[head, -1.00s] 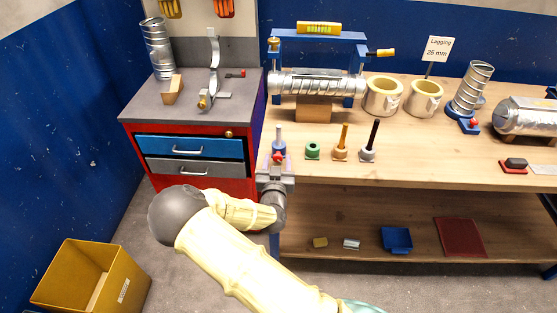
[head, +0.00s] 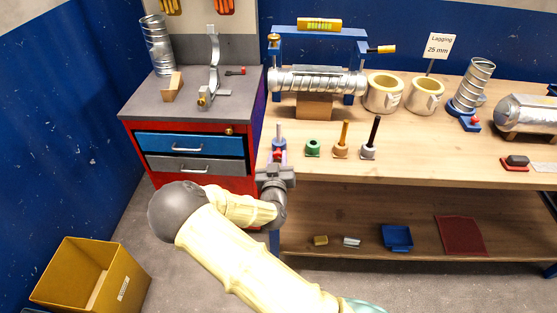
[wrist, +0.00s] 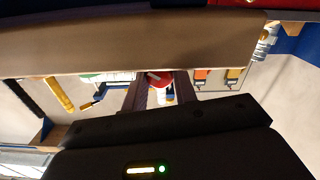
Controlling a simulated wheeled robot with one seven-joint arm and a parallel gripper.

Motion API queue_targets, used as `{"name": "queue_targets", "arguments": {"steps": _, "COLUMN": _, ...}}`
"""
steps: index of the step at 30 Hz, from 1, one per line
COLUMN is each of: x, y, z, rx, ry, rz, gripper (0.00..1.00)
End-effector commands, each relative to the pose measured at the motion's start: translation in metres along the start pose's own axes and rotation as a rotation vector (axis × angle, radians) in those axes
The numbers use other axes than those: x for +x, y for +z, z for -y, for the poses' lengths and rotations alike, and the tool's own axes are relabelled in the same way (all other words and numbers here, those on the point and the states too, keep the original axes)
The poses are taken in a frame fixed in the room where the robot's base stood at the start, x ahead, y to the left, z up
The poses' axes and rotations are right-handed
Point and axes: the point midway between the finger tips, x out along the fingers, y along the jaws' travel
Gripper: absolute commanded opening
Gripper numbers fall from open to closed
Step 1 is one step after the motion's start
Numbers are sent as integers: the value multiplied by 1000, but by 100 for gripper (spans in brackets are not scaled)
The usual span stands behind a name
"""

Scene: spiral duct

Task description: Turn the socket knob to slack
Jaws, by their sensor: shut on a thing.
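The red socket knob (head: 279,155) is at the front left edge of the bench, low on a blue socket (head: 280,145) that holds an upright pale rod (head: 279,131). My gripper (head: 277,161) reaches it from the front and is shut on the knob. In the wrist view the red knob (wrist: 159,80) sits between my two dark fingertips (wrist: 157,76). The fingers hide part of the knob, and I cannot read its turn angle or any mark on it.
A blue frame with a spiral duct (head: 315,80) stands behind. A red drawer cabinet (head: 140,155) is close on the left.

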Motion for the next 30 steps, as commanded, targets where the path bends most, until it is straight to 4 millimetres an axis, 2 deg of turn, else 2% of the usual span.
{"name": "queue_targets", "arguments": {"steps": 7, "x": 0, "y": 0, "z": 1, "rx": -182, "ry": -2, "rz": -2, "gripper": 5}}
{"name": "queue_targets", "arguments": {"steps": 18, "x": 0, "y": -1, "z": 1, "rx": -210, "ry": -2, "rz": -2, "gripper": 5}}
{"name": "queue_targets", "arguments": {"steps": 19, "x": 0, "y": -1, "z": 1, "rx": -210, "ry": -2, "rz": -2, "gripper": 32}}
{"name": "queue_targets", "arguments": {"steps": 22, "x": 0, "y": 0, "z": 1, "rx": -209, "ry": -2, "rz": -2, "gripper": 50}}
{"name": "queue_targets", "arguments": {"steps": 30, "x": 0, "y": 0, "z": 0, "rx": -208, "ry": -1, "rz": -1, "gripper": 50}}
